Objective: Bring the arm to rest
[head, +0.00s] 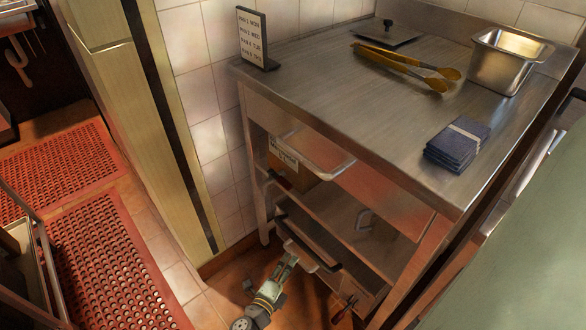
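My arm reaches up from the bottom edge of the head view, in front of the lower part of a steel worktable. Its far end, with my gripper (289,258), is low, close to a drawer handle (300,254). I cannot tell whether it touches the handle. The fingers are too small and partly lost against the drawer front to tell if they are open or shut. I see nothing clearly held.
On the steel worktable (330,95) are a sign (252,38), a black-knobbed lid (388,33), tongs (405,66), a steel pan (508,60) and folded blue cloths (458,145). Red floor mats (105,255) lie left. A green surface (530,255) is at right.

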